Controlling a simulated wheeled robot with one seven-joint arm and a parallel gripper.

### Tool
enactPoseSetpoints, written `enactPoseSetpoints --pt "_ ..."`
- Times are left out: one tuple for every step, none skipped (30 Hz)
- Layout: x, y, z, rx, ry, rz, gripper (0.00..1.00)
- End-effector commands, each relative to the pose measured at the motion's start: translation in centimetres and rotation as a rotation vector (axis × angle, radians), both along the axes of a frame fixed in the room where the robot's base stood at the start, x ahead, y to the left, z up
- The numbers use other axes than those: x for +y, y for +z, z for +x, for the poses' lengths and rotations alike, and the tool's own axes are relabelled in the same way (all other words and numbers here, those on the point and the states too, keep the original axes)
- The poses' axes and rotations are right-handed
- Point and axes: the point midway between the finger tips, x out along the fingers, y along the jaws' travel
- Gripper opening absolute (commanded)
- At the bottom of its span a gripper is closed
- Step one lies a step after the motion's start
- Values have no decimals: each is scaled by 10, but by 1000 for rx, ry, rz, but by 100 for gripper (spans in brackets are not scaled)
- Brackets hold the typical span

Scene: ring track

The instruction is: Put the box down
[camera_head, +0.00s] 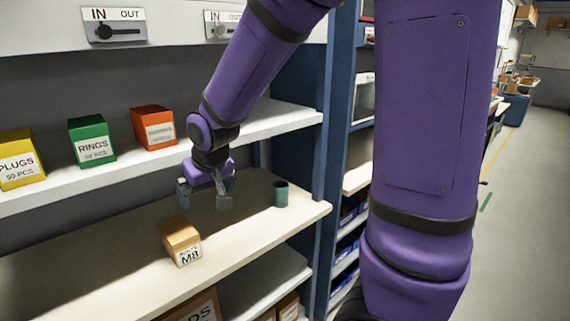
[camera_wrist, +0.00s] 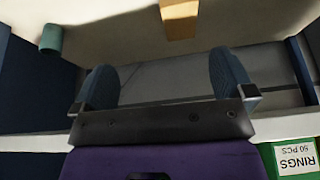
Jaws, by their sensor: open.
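A tan box (camera_head: 181,240) with a white label reading M8 sits on the lower, wide shelf (camera_head: 110,262), near its front edge. It also shows at the top edge of the wrist view (camera_wrist: 180,18), partly cut off. My gripper (camera_head: 204,199) is above the same shelf, behind the box and to its right, apart from it. Its two fingers are spread and nothing is between them, as the wrist view (camera_wrist: 166,85) also shows.
A dark green cup (camera_head: 281,194) stands on the same shelf at the right; it shows in the wrist view (camera_wrist: 51,40). On the shelf above stand yellow PLUGS (camera_head: 20,160), green RINGS (camera_head: 92,142) and orange (camera_head: 154,128) boxes. Shelf space left of the tan box is clear.

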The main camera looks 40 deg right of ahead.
Motion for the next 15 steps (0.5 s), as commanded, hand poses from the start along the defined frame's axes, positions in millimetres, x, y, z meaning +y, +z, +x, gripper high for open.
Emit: enactPoseSetpoints --pt "-5 17 -12 -11 -5 4 100" --pt "-7 24 -18 -13 -5 5 100" --pt "-11 34 -28 -15 -5 5 100" --pt "-14 41 -36 -16 -5 5 100" --pt "-16 48 -43 -18 -6 6 100" --pt "-18 57 -53 -21 -5 6 100" --pt "-20 63 -61 -22 -5 7 100" --pt "-22 69 -69 -24 -5 7 100" --pt "-25 77 -80 -26 -3 7 100" --pt "-27 82 -88 -27 -3 6 100" --pt "-28 88 -97 -30 -3 6 100" --pt "-30 94 -108 -33 -1 6 100" --pt "-31 99 -117 -34 1 5 100" --pt "-33 103 -125 -35 1 5 100" --pt "-34 108 -137 -38 2 3 100"
